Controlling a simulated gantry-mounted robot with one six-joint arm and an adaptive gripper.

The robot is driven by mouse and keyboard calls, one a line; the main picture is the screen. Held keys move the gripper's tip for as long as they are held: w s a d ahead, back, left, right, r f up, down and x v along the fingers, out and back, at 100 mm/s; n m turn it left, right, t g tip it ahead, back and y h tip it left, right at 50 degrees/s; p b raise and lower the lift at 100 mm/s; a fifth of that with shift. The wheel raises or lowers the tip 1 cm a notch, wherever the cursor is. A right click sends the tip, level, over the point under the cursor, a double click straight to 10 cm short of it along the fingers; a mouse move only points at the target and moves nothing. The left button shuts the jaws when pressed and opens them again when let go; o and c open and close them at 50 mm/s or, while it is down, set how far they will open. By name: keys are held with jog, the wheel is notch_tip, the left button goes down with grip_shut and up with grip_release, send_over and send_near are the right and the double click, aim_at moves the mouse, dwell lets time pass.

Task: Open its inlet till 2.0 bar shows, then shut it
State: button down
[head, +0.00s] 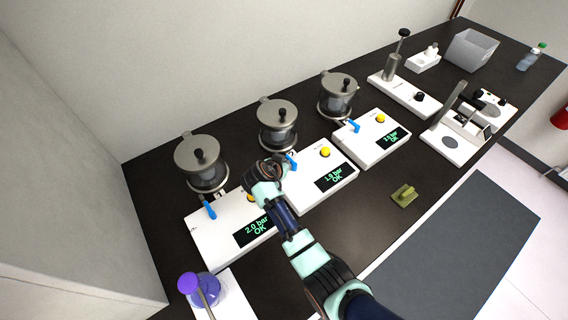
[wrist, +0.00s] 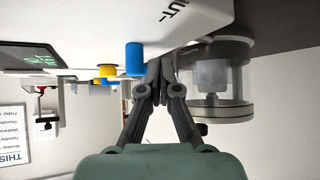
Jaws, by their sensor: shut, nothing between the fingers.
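Three white pressure units stand in a row, each with a lidded clear vessel, a blue inlet lever, a yellow button and a display. The left unit (head: 210,238) reads 2.0 bar OK. The middle unit (head: 310,192) appears to read 1.9 bar OK; the right unit's (head: 372,148) small digits are hard to read. My gripper (head: 280,163) is shut and empty at the middle unit, close beside its blue lever (head: 291,163). In the wrist view, the fingertips (wrist: 156,72) are right beside a blue lever (wrist: 134,59); I cannot tell whether they touch it. A clear vessel (wrist: 222,85) is just behind.
My arm crosses the front of the bench. A green block (head: 404,195) lies at the front. Other bench devices and a grey bin (head: 470,50) are at far right.

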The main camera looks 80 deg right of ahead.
jog(key=w+a, duration=0.2)
jog(key=shift+w+a, duration=0.2)
jog(key=shift+w, duration=0.15)
jog(key=w+a+r, duration=0.5)
jog(key=w+r, duration=0.1)
jog(key=shift+r, duration=0.4)
